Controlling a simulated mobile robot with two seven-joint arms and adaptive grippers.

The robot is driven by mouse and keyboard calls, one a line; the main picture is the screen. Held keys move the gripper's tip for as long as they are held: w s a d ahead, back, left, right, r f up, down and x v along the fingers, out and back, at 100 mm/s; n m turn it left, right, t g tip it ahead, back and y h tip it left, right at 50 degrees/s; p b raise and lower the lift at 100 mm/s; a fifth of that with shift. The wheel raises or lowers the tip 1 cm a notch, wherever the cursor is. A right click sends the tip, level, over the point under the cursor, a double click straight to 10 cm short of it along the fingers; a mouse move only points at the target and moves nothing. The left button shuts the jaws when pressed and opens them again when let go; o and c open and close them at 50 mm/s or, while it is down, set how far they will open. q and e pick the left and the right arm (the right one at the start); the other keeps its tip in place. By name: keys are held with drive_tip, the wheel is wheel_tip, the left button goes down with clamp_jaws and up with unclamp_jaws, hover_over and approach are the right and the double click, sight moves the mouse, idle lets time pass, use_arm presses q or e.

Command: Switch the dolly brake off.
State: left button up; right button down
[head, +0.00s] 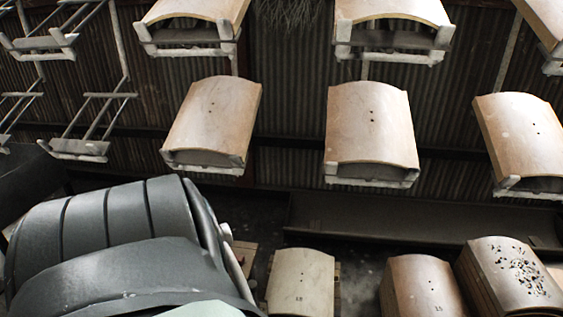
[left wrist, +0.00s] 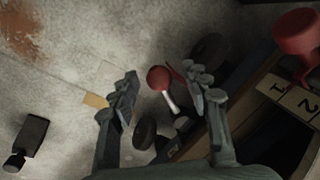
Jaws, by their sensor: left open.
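In the left wrist view, a small lever with a round red knob (left wrist: 159,78) and a pale shaft stands beside the dark dolly edge, close to dark caster wheels (left wrist: 145,132). It looks like the dolly brake; its exact setting cannot be told. My left gripper (left wrist: 163,88) is open, its two fingers on either side of the red knob in the picture. Nothing is held between them. Whether the fingers are level with the knob or above it cannot be told. In the head view my left arm hides the dolly area. My right gripper is in neither view.
A wooden dolly side with number plates (left wrist: 298,101) and a red part (left wrist: 296,30) lie right of the fingers. A black object (left wrist: 30,138) is on the concrete floor. In the head view, curved wooden panels (head: 372,122) hang on racks; panel stacks (head: 302,282) stand below.

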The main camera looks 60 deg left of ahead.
use_arm(q)
drive_tip(key=shift+r, duration=0.15)
wheel_tip(320, 180, up, 12)
drive_tip(key=d, duration=0.2)
drive_tip(key=shift+w+d+f, duration=0.15)
drive_tip(key=shift+w+f, duration=0.1)
drive_tip(key=shift+s, duration=0.15)
idle(0.4)
